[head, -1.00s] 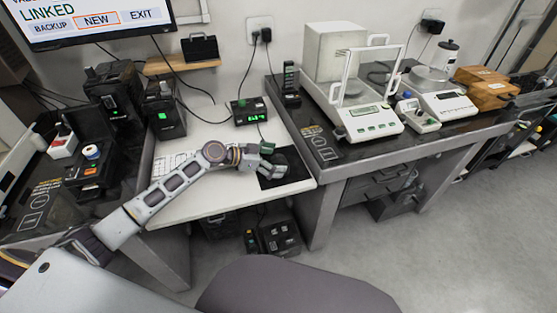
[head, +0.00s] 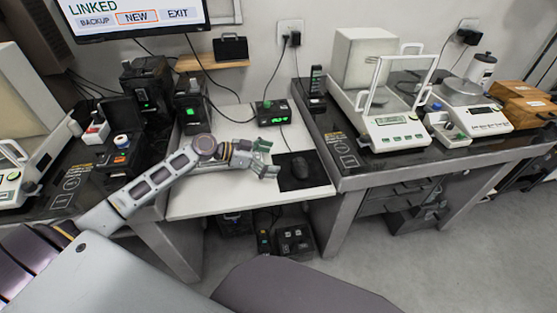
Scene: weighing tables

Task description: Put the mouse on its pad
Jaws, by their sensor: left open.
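The dark computer mouse (head: 300,167) rests on the black mouse pad (head: 289,182) at the right end of the white desk. Its cord runs up toward the back of the desk. My left gripper (head: 268,163) is open and empty, just left of the pad and apart from the mouse. My right gripper is not in view.
A dark table (head: 345,150) with balances stands to the right.

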